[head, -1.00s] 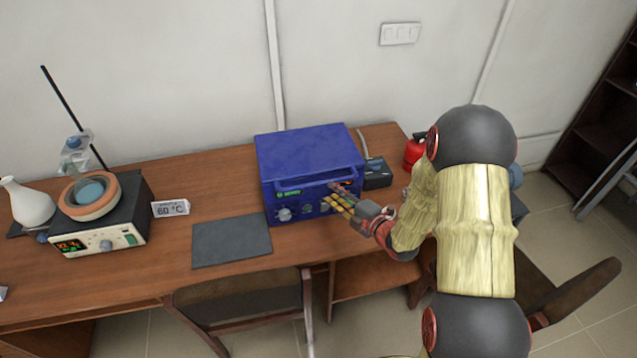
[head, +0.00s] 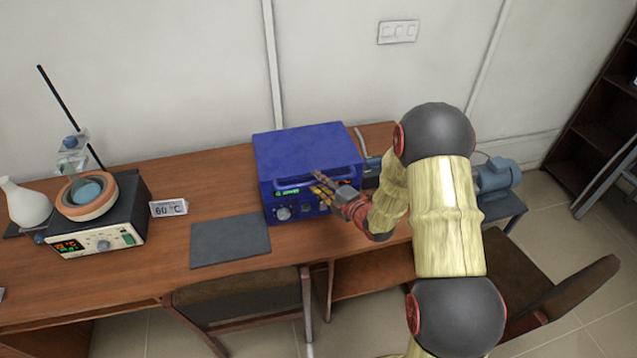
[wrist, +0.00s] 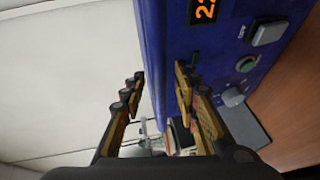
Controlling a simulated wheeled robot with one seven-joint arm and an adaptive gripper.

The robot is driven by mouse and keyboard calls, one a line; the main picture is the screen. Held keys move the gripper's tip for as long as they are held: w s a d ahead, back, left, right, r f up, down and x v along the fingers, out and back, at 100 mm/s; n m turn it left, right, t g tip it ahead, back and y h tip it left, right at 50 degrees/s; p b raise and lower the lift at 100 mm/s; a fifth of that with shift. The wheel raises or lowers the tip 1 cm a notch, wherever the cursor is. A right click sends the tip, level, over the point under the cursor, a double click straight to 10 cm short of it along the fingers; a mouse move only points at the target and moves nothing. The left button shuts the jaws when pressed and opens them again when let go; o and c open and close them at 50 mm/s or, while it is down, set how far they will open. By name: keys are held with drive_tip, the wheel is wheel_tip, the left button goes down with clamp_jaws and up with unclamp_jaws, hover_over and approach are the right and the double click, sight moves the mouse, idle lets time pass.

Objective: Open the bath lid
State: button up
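The blue bath (head: 305,160) stands on the bench with its flat top lid down. A blue bar handle (head: 300,187) runs across its upper front, above the knobs and the small display. My gripper (head: 318,184) is at the right half of the front, close to the handle. In the wrist view, my gripper (wrist: 159,72) has its fingers apart, with the blue body edge (wrist: 153,40) showing between and beyond them. The right finger overlaps the blue front panel. I see nothing clamped, and contact with the handle cannot be told.
A dark mat (head: 230,241) lies left of the bath. Further left are a heating unit (head: 100,225) with a bowl, a white flask (head: 28,203) and a 60 °C sign (head: 168,208). A blue motor-like device (head: 497,177) stands at right, and chairs are in front.

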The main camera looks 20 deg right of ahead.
drive_tip(key=shift+c, duration=1.2)
clamp_jaws()
